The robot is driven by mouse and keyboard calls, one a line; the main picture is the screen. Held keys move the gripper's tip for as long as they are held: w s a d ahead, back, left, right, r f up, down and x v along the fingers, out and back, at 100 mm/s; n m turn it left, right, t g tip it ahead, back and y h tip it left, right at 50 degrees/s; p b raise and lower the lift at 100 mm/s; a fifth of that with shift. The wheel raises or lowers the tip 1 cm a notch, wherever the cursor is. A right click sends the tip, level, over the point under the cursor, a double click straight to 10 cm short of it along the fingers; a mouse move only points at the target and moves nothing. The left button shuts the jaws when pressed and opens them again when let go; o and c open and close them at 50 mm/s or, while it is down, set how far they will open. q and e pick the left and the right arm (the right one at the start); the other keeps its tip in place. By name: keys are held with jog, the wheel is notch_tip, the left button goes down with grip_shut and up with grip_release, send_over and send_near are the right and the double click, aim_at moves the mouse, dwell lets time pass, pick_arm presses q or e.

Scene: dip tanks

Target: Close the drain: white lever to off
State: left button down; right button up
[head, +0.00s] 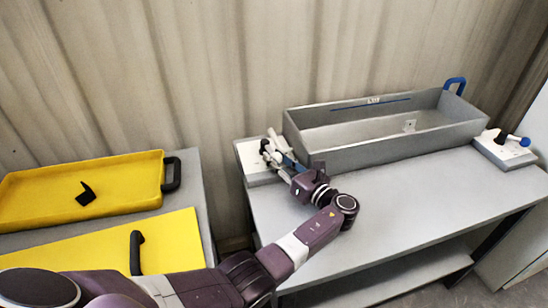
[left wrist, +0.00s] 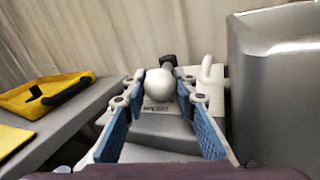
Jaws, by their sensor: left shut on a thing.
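The white lever's round knob (left wrist: 160,86) is between the blue finger pads of my left gripper (left wrist: 161,79) in the left wrist view, and the gripper is shut on it. A dark pivot (left wrist: 168,62) shows just behind the knob. The lever's pale base plate (head: 248,168) stands at the left end of the grey tank (head: 390,145) in the head view. There my left gripper (head: 277,154) covers most of the lever. The label on the plate is too small to read. My right gripper is not in view.
A blue-knobbed lever (head: 524,142) is on a plate at the tank's right end. A yellow tray (head: 120,168) and yellow panel stand on the left table. The bench (head: 430,195) before the tank is clear.

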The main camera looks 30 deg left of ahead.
pick_arm(q)
jog(key=c, duration=1.5)
grip_release()
jog(key=shift+c, duration=0.2)
jog(key=shift+r, duration=5.05)
jog(key=shift+c, duration=0.2)
